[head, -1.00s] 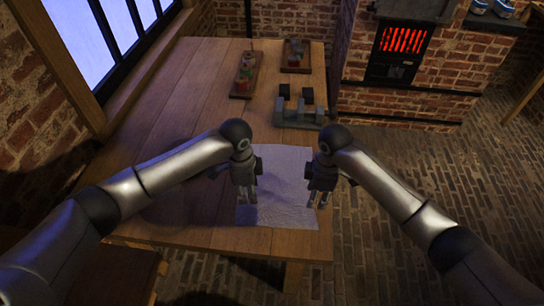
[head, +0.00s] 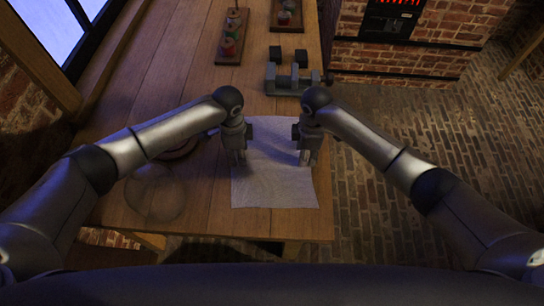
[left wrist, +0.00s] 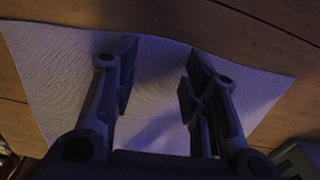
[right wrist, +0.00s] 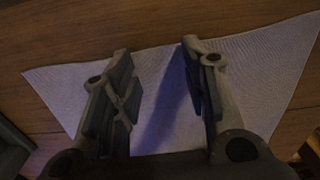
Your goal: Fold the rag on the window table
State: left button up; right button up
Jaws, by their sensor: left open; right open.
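The rag (head: 272,185) is a pale, flat, roughly rectangular cloth on the wooden window table (head: 190,95), by its near right edge. It lies spread out, with no fold that I can make out. My left gripper (head: 239,162) is over the rag's left side, and my right gripper (head: 305,160) is over its right side. Both point down. In the left wrist view the left jaws (left wrist: 160,65) are apart with only cloth beneath them. In the right wrist view the right jaws (right wrist: 158,65) are also apart and empty. I cannot tell whether the fingertips touch the cloth.
A grey metal fixture (head: 290,78) stands just beyond the rag. Two wooden trays with small colored jars (head: 231,38) are farther back. A round clear glass object (head: 155,192) is on the table left of the rag. A brick stove (head: 400,55) is at the back right.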

pick_arm(q)
jog(key=shift+f, duration=0.25)
pick_arm(e)
jog(key=shift+f, duration=0.25)
pick_arm(q)
jog(key=shift+f, duration=0.2)
pick_arm(e)
jog(key=shift+f, duration=0.2)
pick_arm(q)
jog(key=c, duration=0.4)
pick_arm(e)
jog(key=c, duration=0.4)
pick_arm(q)
jog(key=shift+s, duration=0.1)
grip_shut()
pick_arm(e)
jog(key=shift+s, duration=0.1)
grip_shut()
pick_arm(q)
jog(key=shift+f, duration=0.1)
pick_arm(e)
jog(key=shift+r, duration=0.15)
